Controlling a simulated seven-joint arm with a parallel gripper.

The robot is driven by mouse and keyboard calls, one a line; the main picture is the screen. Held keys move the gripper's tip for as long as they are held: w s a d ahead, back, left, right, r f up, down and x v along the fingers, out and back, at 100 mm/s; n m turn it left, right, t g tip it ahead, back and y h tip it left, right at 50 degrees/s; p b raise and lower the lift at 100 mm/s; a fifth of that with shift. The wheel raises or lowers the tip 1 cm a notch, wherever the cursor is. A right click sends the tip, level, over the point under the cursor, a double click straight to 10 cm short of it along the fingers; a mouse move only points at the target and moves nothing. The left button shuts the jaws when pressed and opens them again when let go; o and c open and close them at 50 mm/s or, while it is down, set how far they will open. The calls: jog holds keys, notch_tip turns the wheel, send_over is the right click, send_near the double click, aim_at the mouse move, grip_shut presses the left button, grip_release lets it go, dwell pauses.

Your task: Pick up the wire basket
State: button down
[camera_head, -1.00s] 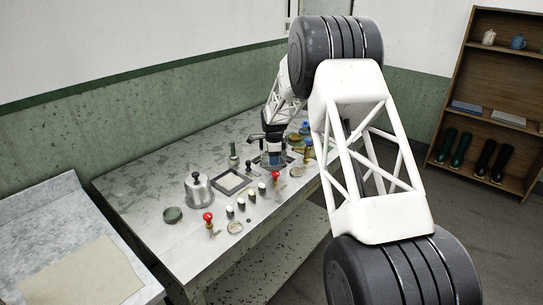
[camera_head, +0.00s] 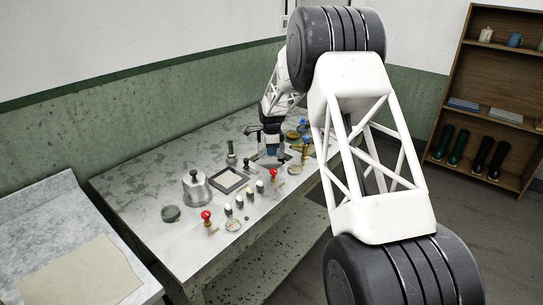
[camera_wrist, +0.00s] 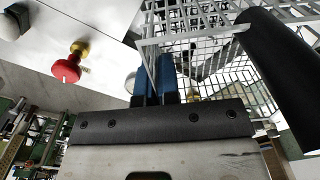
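The wire basket (camera_wrist: 225,55) is a pale metal mesh basket that fills the upper right of the wrist view. A thick black bar (camera_wrist: 285,75) crosses in front of it at the right; I cannot tell whether it is the basket's handle. In the head view the basket (camera_head: 266,161) is small, on or just over the far part of the table, partly hidden by my gripper. My gripper (camera_wrist: 155,72) has blue fingers close together at the basket's near edge, with wire running between them, so it looks shut on the basket. Any gap below the basket is hidden.
The table's left part is mostly clear. A shelf (camera_head: 493,100) stands at the right.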

aim_at(280, 154)
notch_tip(280, 154, up, 7)
jog(key=shift+r, duration=0.15)
dwell(0.9)
jog(key=shift+w+d+r+n, duration=0.25)
jog(key=shift+d+r+n, duration=0.4)
jog(key=shift+n, duration=0.85)
jog(key=shift+w+d+r+n, duration=0.25)
jog(key=shift+d+r+n, duration=0.4)
jog(key=shift+n, duration=0.85)
jog(key=shift+w+d+r+n, duration=0.25)
jog(key=shift+d+r+n, duration=0.4)
jog(key=shift+n, duration=0.85)
jog(key=shift+f, duration=0.1)
notch_tip(280, 154, down, 14)
jog(key=shift+f, duration=0.1)
jog(key=shift+f, duration=1.9)
